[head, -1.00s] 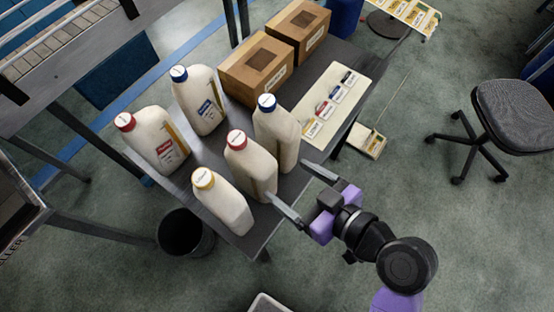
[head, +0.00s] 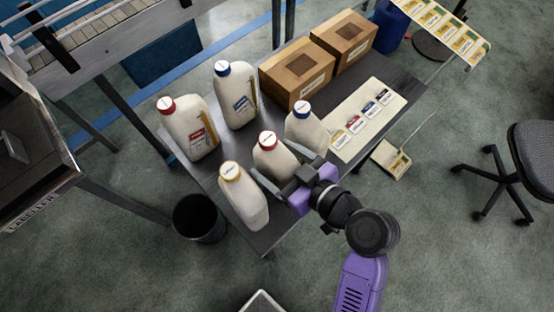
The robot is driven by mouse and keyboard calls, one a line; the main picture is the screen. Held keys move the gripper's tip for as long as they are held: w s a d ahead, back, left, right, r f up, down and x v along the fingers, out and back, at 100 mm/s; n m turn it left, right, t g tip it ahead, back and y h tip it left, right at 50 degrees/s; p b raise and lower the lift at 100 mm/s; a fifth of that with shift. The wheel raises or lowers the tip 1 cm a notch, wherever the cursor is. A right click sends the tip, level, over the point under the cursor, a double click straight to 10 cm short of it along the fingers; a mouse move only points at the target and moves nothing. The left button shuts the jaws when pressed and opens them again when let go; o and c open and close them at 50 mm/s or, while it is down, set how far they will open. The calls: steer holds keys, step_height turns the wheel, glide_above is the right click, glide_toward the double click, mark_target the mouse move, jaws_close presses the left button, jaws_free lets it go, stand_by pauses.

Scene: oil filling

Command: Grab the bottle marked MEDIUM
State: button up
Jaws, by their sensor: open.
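A cream bottle with a red cap (head: 270,157) stands upright on the dark table (head: 225,170), near its front right. My gripper (head: 277,163) is open, with one finger on each side of this bottle; I cannot tell whether they touch it. A second red-capped bottle (head: 190,135) stands at the back left with a red label facing out. The wording on the labels and caps is too small to read with certainty. The front bottle's lower part is partly hidden by my gripper.
A yellow-capped bottle (head: 243,197) stands close left of my gripper. Blue-capped bottles stand behind (head: 236,100) and right (head: 306,128). Two cardboard boxes (head: 297,88) and a board with coloured labels (head: 370,120) fill the far side. A black bin (head: 199,219) is on the floor.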

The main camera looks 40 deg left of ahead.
jaws_close()
steer(key=shift+r, duration=0.15)
stand_by(0.4)
